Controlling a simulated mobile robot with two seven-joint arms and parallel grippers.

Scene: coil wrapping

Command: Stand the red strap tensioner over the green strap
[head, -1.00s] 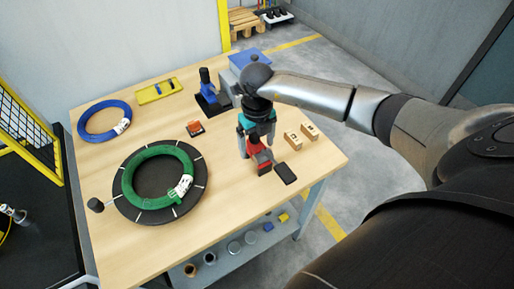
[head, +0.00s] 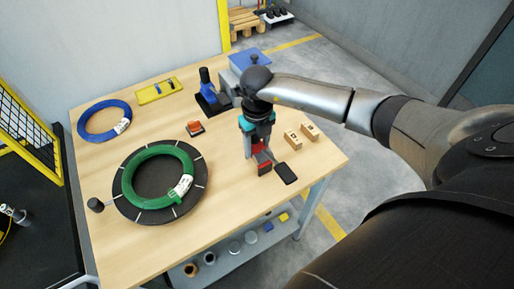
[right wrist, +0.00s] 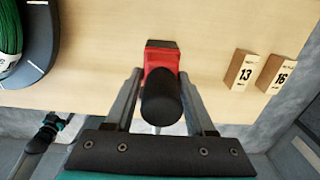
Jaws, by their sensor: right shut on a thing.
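The red strap tensioner (head: 263,159) is between the fingers of my right gripper (head: 257,150) over the right part of the table. Its black-ended handle (head: 286,173) sticks out toward the near right. In the right wrist view the tensioner's red body (right wrist: 161,58) shows beyond its black handle end, between the two fingers (right wrist: 160,95). I cannot tell if its base touches the table. The green strap (head: 158,174) is a coil with a white label, lying on a round black plate (head: 129,205) to the left, apart from the tensioner. My left gripper is not seen in the head view.
A blue coil (head: 105,121), a yellow tray (head: 157,91), a blue-topped tool (head: 207,88) and a small orange-red piece (head: 194,128) are on the table (head: 225,190). Two numbered wooden blocks (head: 293,140) stand right of the gripper. Bare tabletop separates tensioner and plate.

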